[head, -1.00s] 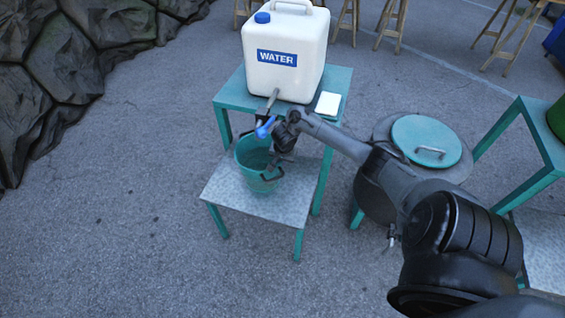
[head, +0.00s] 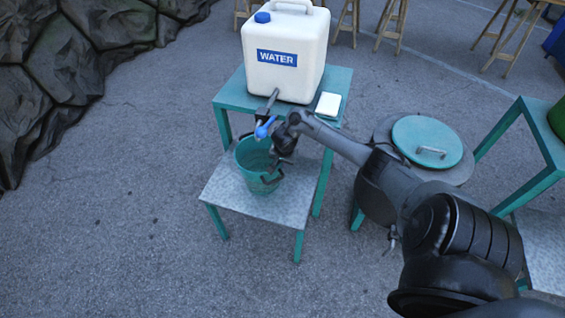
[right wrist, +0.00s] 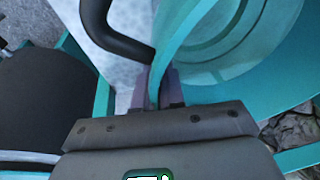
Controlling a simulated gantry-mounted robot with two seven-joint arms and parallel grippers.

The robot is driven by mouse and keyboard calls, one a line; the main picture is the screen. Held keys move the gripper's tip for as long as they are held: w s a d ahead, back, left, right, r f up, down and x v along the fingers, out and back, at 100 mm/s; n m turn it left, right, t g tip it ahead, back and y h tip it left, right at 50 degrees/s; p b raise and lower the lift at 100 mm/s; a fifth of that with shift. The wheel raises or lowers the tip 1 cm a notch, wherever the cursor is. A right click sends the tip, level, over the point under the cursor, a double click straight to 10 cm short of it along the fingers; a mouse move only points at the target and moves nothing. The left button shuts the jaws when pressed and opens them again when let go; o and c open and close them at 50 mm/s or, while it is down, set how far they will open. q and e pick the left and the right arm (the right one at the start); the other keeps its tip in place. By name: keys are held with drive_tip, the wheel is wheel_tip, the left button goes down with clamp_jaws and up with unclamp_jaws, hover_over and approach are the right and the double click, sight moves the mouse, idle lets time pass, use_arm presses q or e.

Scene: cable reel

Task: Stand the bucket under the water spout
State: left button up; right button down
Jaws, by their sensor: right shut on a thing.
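The teal bucket (head: 246,162) stands on or just above the grey lower shelf, below the metal water spout (head: 271,100) with its blue lever (head: 264,127). The spout comes from the white jerrycan (head: 305,60) labelled WATER. My right gripper (head: 277,163) reaches in from the right and is shut on the bucket's rim. In the right wrist view, the two fingers (right wrist: 156,90) pinch the bucket wall (right wrist: 170,48), with the bucket's inside to the right. The black handle (right wrist: 125,42) is to the left of the fingers. My left gripper is out of view.
The lower shelf (head: 225,195) has free room in front and to the left of the bucket. A white block (head: 328,104) lies on the teal upper table (head: 235,93). A round teal lid (head: 425,140) with a handle is to the right, beside my arm.

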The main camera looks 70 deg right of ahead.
drive_tip(key=shift+f, duration=0.4)
drive_tip(key=c, duration=1.1)
unclamp_jaws()
drive_tip(key=shift+c, duration=0.2)
drive_tip(key=p+v, duration=0.7)
drive_tip(key=v, duration=0.4)
